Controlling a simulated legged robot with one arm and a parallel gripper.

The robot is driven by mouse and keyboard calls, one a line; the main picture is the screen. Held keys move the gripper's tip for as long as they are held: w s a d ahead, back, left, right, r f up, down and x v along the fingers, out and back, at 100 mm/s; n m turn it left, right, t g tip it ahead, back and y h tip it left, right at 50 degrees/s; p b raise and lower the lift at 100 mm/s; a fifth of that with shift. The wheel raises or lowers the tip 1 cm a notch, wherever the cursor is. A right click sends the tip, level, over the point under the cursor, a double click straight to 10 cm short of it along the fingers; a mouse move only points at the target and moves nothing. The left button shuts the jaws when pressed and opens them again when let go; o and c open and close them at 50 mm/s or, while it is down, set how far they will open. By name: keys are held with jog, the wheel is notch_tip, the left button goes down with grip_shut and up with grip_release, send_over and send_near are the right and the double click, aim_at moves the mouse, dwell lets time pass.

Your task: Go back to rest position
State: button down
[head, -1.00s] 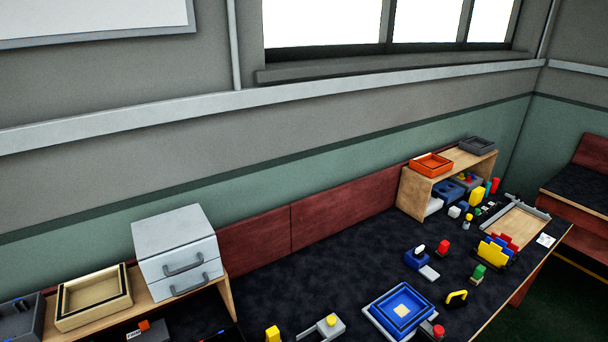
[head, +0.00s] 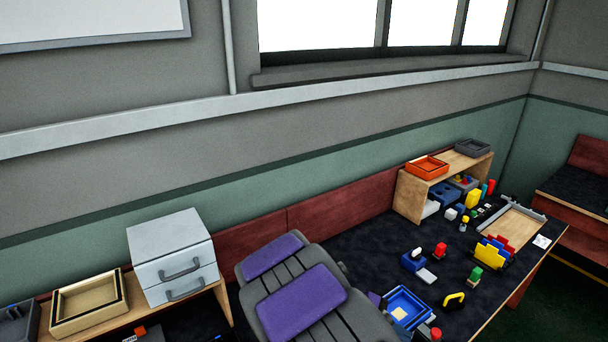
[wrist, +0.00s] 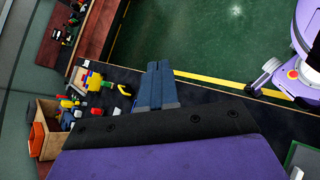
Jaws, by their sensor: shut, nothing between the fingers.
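My gripper (wrist: 159,72) shows in the wrist view with its two blue-grey fingers together and nothing between them. Beyond the fingertips lie the dark table edge and the green floor. In the head view my arm, with purple pads, reaches in from the bottom middle over the dark table (head: 365,242). The gripper itself cannot be made out there. The arm partly hides the blue square tray (head: 428,300).
A grey drawer box (head: 170,245) and a beige tray (head: 88,316) stand left of my arm. A wooden shelf (head: 411,198) carries an orange tray (head: 427,166). Several small coloured objects lie on the right of the table. Green floor (wrist: 215,40) is open beyond the table.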

jog(key=s+d+r+m+g+y, duration=0.1)
jog(key=s+r+m+y, duration=0.15)
jog(key=s, duration=0.35)
jog(key=s+d+r+m+g+y, duration=0.1)
jog(key=s+d+r+m+y, duration=0.15)
jog(key=s, duration=0.25)
jog(key=s+a+r+m+t+y, duration=0.1)
jog(key=s+a+m+y, duration=0.3)
jog(key=s, duration=0.9)
jog(key=shift+s+a+m+t+y, duration=0.35)
jog(key=shift+a+t+y, duration=0.35)
jog(key=shift+a+y, duration=1.3)
jog(key=shift+w+a+h, duration=0.1)
jog(key=shift+a+h, duration=0.3)
